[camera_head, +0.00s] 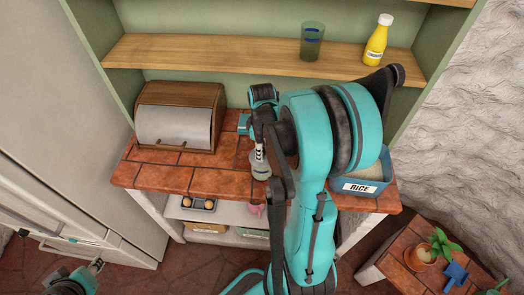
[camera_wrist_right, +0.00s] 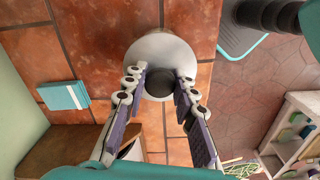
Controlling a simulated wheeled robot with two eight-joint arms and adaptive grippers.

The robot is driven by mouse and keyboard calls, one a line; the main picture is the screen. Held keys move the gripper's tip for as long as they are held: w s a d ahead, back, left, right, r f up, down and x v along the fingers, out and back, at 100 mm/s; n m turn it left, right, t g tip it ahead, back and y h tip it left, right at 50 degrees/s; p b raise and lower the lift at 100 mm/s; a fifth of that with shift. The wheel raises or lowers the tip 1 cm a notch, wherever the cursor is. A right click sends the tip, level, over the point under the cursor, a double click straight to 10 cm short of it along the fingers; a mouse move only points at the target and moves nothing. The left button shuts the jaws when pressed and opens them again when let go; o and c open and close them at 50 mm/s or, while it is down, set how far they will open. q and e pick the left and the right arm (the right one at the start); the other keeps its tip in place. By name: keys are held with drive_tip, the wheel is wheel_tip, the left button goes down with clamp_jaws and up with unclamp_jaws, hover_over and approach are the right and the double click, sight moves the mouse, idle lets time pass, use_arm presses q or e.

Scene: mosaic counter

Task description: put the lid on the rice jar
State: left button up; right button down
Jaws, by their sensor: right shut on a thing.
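The rice jar (camera_head: 372,188), a blue container with a white RICE label, stands at the right end of the tiled counter. Its top is open with pale contents showing, and my right arm hides part of it. My right gripper (camera_head: 261,160) is over the counter's middle, left of the jar. In the right wrist view its fingers (camera_wrist_right: 160,88) are shut on the dark knob of a pale round lid (camera_wrist_right: 160,50). I cannot tell whether the lid touches the counter. My left gripper (camera_head: 97,265) is at the lower left, away from the counter; its jaws are too small to read.
A wooden bread box (camera_head: 180,117) stands at the counter's left. A teal block (camera_wrist_right: 63,96) lies near the counter's back. The shelf above holds a green glass (camera_head: 312,42) and a yellow bottle (camera_head: 377,42). A side table (camera_head: 395,268) with plants is at the lower right.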

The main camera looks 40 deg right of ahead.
drive_tip(key=c, duration=0.6)
unclamp_jaws()
drive_tip(key=shift+c, duration=0.2)
drive_tip(key=shift+r+p, duration=2.7)
drive_tip(key=shift+r, duration=0.85)
